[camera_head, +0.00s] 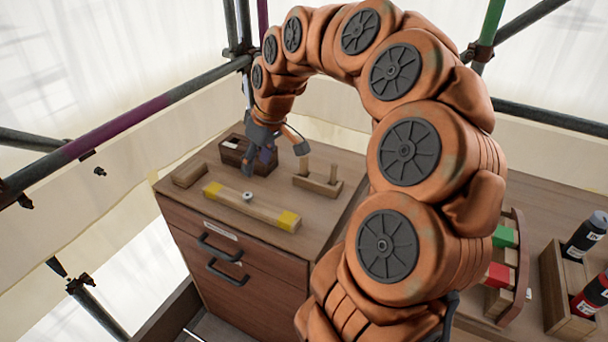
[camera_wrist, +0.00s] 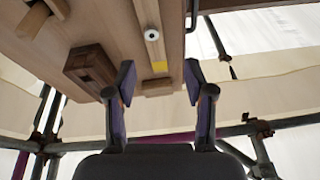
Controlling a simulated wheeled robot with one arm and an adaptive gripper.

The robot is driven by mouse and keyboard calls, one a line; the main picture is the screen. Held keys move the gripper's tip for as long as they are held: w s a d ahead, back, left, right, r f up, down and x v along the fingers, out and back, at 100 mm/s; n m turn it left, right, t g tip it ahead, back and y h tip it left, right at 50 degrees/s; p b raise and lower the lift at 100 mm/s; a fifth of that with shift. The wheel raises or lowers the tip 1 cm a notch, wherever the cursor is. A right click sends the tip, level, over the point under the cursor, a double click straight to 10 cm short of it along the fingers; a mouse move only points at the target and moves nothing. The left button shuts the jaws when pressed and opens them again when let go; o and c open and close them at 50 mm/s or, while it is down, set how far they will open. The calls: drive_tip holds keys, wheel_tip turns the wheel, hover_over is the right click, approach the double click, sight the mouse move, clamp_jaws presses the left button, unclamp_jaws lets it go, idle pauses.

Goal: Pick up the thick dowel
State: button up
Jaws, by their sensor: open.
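Two upright dowels stand in a small wooden rack (camera_head: 316,184) on the cabinet top in the head view. The left dowel (camera_head: 304,168) looks slightly thicker than the right dowel (camera_head: 333,173), but they are small and I cannot be sure. My gripper (camera_head: 273,158) is open and empty, above the cabinet top and left of the rack. In the wrist view my gripper (camera_wrist: 160,78) has its fingers wide apart with nothing between them. Part of the rack (camera_wrist: 33,20) and one dowel (camera_wrist: 58,8) show at that view's upper left corner, cut off by the edge.
A dark wooden box (camera_head: 232,154) stands behind my gripper. A long bar with yellow ends (camera_head: 270,211) lies in front, bearing a small metal round piece (camera_head: 248,196). A wooden block (camera_head: 190,174) lies at left. Bottles (camera_head: 585,236) and colored blocks (camera_head: 504,237) are at right.

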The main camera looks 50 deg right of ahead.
drive_tip(key=w+d+f, duration=0.1)
drive_tip(key=d+f, duration=0.2)
drive_tip(key=d, duration=0.7)
drive_tip(key=m+t+h+b, duration=0.1)
drive_tip(key=m, duration=0.1)
hover_over(304, 161)
drive_tip(key=s, duration=0.2)
drive_tip(key=shift+s+d+f, duration=0.1)
drive_tip(key=shift+d+f, duration=0.1)
drive_tip(key=shift+f, duration=0.7)
drive_tip(key=shift+d+f, duration=0.25)
drive_tip(key=shift+f, duration=0.05)
drive_tip(key=shift+p+x, duration=0.75)
drive_tip(key=shift+x, duration=2.9)
drive_tip(key=shift+r, duration=0.1)
drive_tip(key=shift+c, duration=0.3)
drive_tip(key=c, duration=0.9)
drive_tip(key=shift+r, duration=0.15)
